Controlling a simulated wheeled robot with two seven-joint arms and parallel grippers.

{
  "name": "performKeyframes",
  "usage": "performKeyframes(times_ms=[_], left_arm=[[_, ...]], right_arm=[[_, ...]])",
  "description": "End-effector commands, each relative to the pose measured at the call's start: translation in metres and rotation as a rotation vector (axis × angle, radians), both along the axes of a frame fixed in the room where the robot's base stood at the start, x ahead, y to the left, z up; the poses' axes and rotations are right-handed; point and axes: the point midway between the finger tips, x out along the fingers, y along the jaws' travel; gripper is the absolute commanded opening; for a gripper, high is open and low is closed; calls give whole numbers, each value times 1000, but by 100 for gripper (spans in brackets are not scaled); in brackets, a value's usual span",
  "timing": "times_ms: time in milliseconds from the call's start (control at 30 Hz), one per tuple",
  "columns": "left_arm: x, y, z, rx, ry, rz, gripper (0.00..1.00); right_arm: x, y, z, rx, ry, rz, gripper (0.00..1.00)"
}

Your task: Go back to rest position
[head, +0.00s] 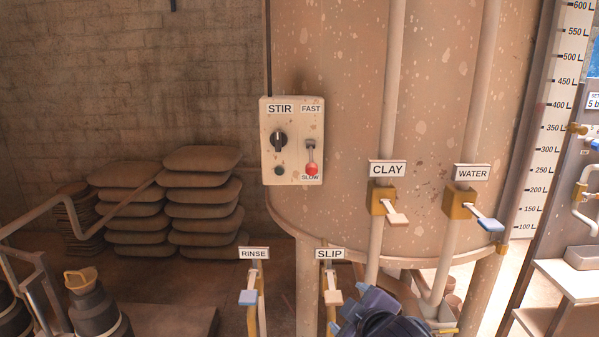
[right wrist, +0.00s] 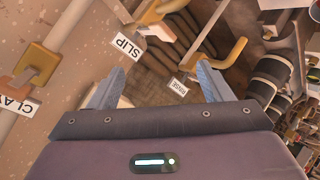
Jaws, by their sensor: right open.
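My right gripper (right wrist: 156,92) is open in the right wrist view, with nothing between its two fingers. In the head view my right gripper (head: 352,312) shows at the bottom edge, in front of the tank's lower part and just right of the SLIP valve (head: 332,294). The SLIP valve handle also shows in the right wrist view (right wrist: 157,30), beyond the left finger. My left gripper is in neither view.
A large tank (head: 350,60) carries the STIR box (head: 291,141), the CLAY valve (head: 384,203) and the WATER valve (head: 463,204). The RINSE valve (head: 251,296) stands left of SLIP. Stacked sacks (head: 203,190) lie at the left wall. A metal bench (head: 570,280) is at right.

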Motion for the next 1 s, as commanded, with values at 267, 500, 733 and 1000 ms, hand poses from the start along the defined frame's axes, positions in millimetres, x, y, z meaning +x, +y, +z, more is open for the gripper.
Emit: performKeyframes(times_ms=[267,500,733,1000], left_arm=[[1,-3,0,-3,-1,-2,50],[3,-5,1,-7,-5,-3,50],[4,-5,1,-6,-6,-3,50],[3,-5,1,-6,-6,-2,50]], right_arm=[[-115,-52,-107,230,426,-338,73],[-182,-78,-143,306,626,-531,73],[-238,-96,-162,344,770,-688,73],[-224,-94,-231,334,802,-700,73]])
